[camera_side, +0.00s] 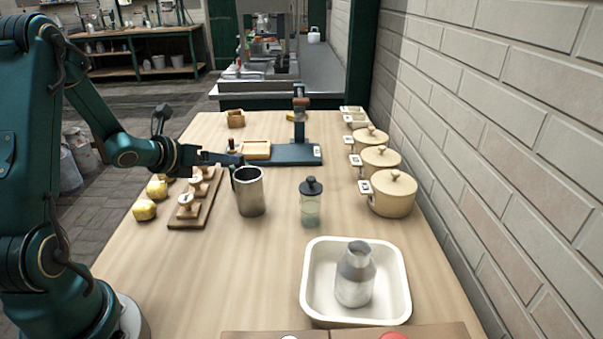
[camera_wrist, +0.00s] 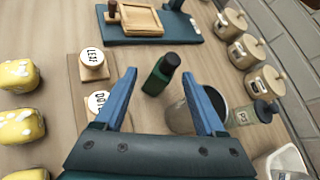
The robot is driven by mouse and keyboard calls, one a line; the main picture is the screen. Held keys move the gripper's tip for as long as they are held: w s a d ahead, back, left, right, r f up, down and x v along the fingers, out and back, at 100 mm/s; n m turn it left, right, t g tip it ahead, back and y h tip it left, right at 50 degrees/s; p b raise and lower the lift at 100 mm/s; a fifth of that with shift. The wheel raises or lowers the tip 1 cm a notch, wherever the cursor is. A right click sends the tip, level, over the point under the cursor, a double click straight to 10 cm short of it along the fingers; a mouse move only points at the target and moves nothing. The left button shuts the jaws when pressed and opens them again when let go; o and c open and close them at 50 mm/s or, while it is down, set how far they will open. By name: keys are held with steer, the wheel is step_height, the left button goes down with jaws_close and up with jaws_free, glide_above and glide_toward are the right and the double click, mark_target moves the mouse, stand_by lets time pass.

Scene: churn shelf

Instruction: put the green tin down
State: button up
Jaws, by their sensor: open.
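In the wrist view the green tin (camera_wrist: 158,77), a dark green body with a blackish top, shows between the two blue fingers of my gripper (camera_wrist: 165,92). The fingers are spread, with bare table showing on both sides of the tin. I cannot tell whether the tin stands fully on the table. In the side view my gripper (camera_side: 228,160) is above the table, just left of and behind a metal mug (camera_side: 251,193). There the tin is mostly hidden by the mug and the fingers. The mug also shows in the wrist view (camera_wrist: 182,119), partly behind the right finger.
A stamp board (camera_side: 182,221) and yellow butter pats (camera_side: 145,210) lie left. A press with a teal base (camera_side: 290,153) stands behind. A dark-lidded glass jar (camera_side: 310,204) and cream pots (camera_side: 391,196) stand right. A white tray (camera_side: 313,310) holds a metal can (camera_side: 355,277). The front-left table is clear.

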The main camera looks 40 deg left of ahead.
steer(key=s+d+r+n+g+y, duration=0.3)
steer(key=d+r+n, duration=0.5)
steer(key=n, duration=0.8)
steer(key=s+d+n+g+h, duration=0.3)
steer(key=s+d+n+h, duration=0.2)
steer(key=s+d+n, duration=0.8)
steer(key=shift+s+d+n, duration=0.25)
steer(key=shift+s+n, duration=0.15)
steer(key=shift+s, duration=0.65)
